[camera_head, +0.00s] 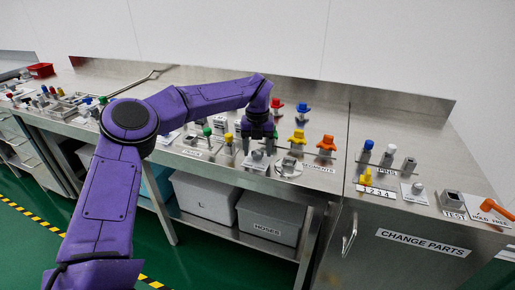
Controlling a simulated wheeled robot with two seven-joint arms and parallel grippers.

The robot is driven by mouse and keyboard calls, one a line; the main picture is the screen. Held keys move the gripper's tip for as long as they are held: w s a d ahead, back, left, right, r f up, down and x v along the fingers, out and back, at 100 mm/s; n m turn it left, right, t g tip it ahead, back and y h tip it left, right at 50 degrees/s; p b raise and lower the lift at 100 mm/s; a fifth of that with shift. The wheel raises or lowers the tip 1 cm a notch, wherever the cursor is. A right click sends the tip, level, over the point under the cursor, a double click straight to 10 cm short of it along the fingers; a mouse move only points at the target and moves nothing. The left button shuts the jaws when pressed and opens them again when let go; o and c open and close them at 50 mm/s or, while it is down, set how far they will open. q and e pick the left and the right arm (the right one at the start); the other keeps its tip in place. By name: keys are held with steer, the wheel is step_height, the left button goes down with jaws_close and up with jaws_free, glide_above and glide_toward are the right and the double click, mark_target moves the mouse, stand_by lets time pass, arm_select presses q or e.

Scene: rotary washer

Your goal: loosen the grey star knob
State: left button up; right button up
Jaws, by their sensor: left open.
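My left gripper (258,142) reaches in from the left over the steel bench, pointing down, and is open. A small grey knob (258,156) sits on a plate just below its fingertips. It looks like the grey star knob, but its star shape is too small to make out. The fingers partly cover the area above it, and I cannot tell whether they touch it. My right gripper is not in view.
Yellow (297,137), orange (326,144), red (277,104) and blue (303,108) knobs stand close by on the bench. A round grey fitting (288,164) lies just right of the gripper. A steel cabinet (420,246) stands at right.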

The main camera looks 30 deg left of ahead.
mark_target(258, 152)
arm_select(q)
step_height(258, 152, up, 10)
steer(key=shift+r, duration=0.25)
stand_by(0.6)
